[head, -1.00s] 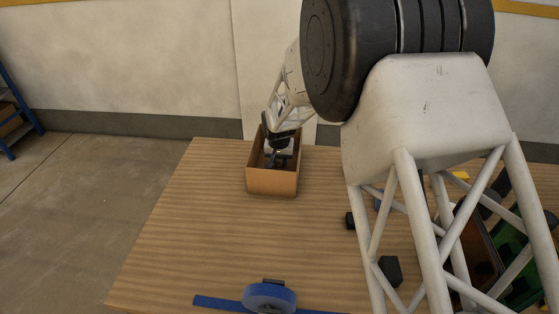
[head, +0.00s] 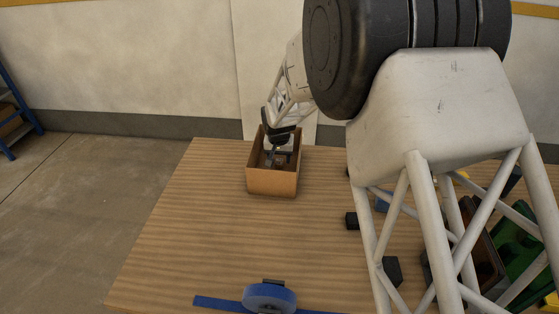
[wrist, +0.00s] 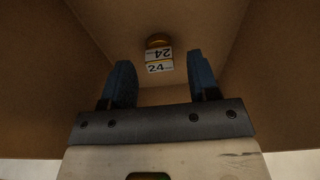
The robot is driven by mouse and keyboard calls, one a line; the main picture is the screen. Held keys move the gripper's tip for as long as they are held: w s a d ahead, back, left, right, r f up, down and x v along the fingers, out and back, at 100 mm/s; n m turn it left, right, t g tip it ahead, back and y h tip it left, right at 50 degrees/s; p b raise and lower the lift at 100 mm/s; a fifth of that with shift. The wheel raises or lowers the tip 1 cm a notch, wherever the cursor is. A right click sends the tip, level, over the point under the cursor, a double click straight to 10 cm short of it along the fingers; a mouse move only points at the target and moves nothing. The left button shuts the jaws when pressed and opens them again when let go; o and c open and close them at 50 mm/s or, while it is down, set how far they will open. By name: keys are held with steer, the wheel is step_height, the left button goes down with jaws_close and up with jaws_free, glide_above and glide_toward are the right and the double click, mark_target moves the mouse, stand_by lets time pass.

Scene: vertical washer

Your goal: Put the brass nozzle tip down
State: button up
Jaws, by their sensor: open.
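The brass nozzle tip (wrist: 158,41) shows in the wrist view as a small round brass piece by a white label marked 24, inside the cardboard box (head: 272,181). My gripper (wrist: 161,80) is open, with its two blue fingers apart and nothing between them. It points down into the box, and the nozzle tip lies beyond the fingertips, apart from them. In the head view my gripper (head: 277,157) is inside the box opening; the nozzle tip cannot be made out there.
The box stands near the back edge of the wooden table (head: 210,235). Dark blocks (head: 351,220) and a green bin (head: 518,240) are at the right, partly behind my arm. The table's left side is clear.

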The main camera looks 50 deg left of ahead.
step_height(320, 180, up, 10)
steer(key=s+d, duration=0.1)
stand_by(0.4)
steer(key=shift+d, duration=0.1)
stand_by(0.9)
